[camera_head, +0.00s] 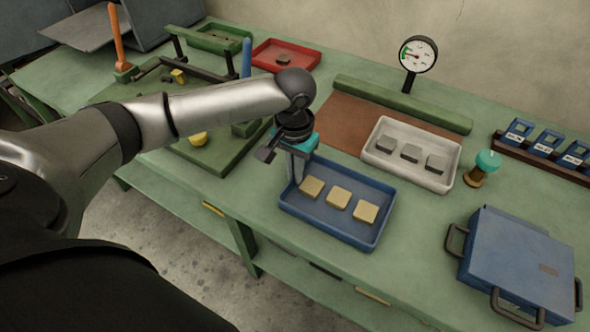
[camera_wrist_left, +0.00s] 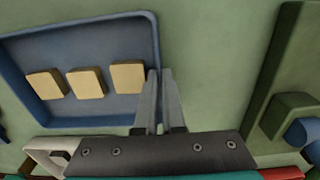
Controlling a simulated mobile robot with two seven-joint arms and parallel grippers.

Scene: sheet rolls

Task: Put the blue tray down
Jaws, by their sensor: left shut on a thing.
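The blue tray (camera_head: 335,231) is near the front of the green bench, with three cream square blocks (camera_head: 339,197) in a row inside it. My left gripper (camera_head: 296,180) is at the tray's left end, shut on its rim. In the left wrist view, the two grey fingers (camera_wrist_left: 160,75) straddle the rim of the blue tray (camera_wrist_left: 100,112), and the blocks (camera_wrist_left: 86,82) lie flat inside. The tray looks level. I cannot tell whether its underside touches the bench or sits slightly above it. My right gripper is not in view.
A white tray (camera_head: 408,174) with three grey blocks stands just behind. A blue case (camera_head: 518,262) with handles and a teal-topped stamp (camera_head: 487,161) are to the right. A gauge (camera_head: 418,53) and a red tray (camera_head: 305,50) are further back. Bare bench (camera_head: 425,225) lies right of the blue tray.

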